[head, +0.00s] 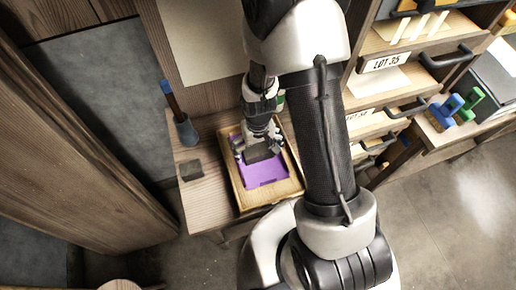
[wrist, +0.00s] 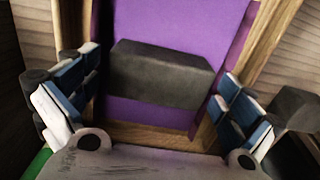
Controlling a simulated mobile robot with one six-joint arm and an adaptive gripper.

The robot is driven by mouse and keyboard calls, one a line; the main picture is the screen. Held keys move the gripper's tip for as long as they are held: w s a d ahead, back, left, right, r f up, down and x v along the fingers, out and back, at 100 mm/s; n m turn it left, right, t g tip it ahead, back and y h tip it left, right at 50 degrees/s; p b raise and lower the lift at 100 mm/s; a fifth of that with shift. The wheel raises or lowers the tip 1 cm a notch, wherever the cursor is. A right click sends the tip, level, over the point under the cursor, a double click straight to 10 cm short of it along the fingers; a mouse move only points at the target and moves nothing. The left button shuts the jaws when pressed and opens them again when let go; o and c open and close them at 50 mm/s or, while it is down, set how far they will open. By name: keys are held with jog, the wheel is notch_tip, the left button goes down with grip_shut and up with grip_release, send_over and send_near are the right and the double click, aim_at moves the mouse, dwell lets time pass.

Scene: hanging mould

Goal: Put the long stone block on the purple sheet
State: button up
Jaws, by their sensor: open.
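The long stone block (wrist: 160,75) is dark grey. In the wrist view it lies between my open fingers, with the purple sheet (wrist: 175,25) showing beyond it and on its near side. The block appears to rest on the sheet, with visible gaps between it and both fingers. In the head view the block (head: 262,153) shows below my gripper (head: 258,148), and the purple sheet (head: 265,174) lies inside a wooden tray (head: 268,198). My gripper is open over the tray. The underside of the block is hidden.
The tray stands on a wooden bench (head: 205,211). A blue-handled tool in a dark holder (head: 186,131) and a dark square (head: 190,170) are left of it. Shelves with labelled drawers (head: 388,62) stand at the right. A tall wooden panel (head: 70,140) is at the left.

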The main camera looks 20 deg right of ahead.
notch_tip(320, 180, up, 12)
jog(key=p, duration=0.4)
notch_tip(320, 180, up, 7)
jog(key=t, duration=0.1)
send_over(258, 150)
jog(key=s+r+t, duration=0.3)
jog(key=s+r, duration=1.2)
jog(key=r, duration=0.3)
jog(key=shift+t, duration=0.3)
jog(key=shift+w+d, duration=0.1)
